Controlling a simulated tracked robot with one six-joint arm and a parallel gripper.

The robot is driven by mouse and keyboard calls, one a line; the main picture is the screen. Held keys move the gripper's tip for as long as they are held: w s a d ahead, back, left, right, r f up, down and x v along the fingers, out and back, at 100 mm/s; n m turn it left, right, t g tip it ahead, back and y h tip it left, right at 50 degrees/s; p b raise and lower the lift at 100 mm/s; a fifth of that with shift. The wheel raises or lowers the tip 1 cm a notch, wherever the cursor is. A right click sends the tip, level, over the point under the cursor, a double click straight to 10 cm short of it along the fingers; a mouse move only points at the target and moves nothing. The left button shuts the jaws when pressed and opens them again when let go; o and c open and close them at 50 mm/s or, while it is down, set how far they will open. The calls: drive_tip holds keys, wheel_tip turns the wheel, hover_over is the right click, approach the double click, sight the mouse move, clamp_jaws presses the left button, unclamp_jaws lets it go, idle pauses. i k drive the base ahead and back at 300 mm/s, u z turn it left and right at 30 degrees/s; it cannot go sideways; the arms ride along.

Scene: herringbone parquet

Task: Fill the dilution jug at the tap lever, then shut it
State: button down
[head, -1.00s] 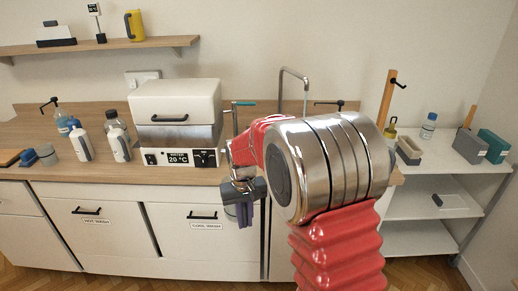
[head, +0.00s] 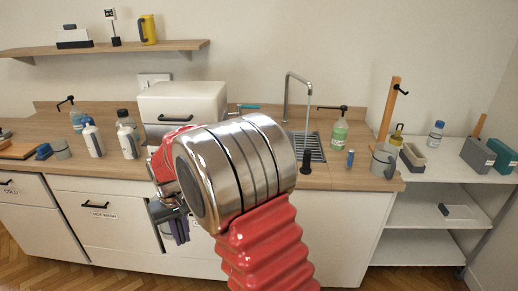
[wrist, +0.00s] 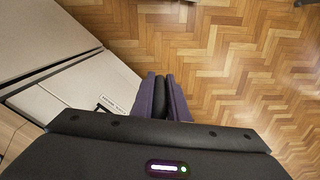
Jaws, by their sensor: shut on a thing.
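My gripper (head: 180,232) points down in front of the cabinet fronts, below the counter. It is shut on a dark part, seemingly the handle, of a grey see-through jug that looks like the dilution jug (head: 165,230). The jug's body hangs just left of the fingers, partly covered by my arm. In the wrist view my gripper (wrist: 161,98) has a dark piece between its purple fingers, and the jug's body is hidden. A tall steel tap (head: 298,78) curves over the sink (head: 314,147). A teal-tipped lever (head: 246,106) shows left of it, partly hidden.
A white water bath (head: 182,100) and several bottles stand on the counter, with a green pump bottle (head: 340,132) right of the sink. Another grey jug (head: 384,160) stands at the counter's right end. A white shelf unit (head: 430,212) is beyond it. The parquet floor (wrist: 235,60) is clear.

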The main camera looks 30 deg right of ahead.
sight(351, 152)
drive_tip(key=z, duration=0.95)
drive_tip(key=i, duration=0.1)
drive_tip(key=u, duration=1.45)
drive_tip(key=k, duration=1)
drive_tip(key=z, duration=0.35)
drive_tip(key=i, duration=0.25)
drive_tip(key=z, duration=0.3)
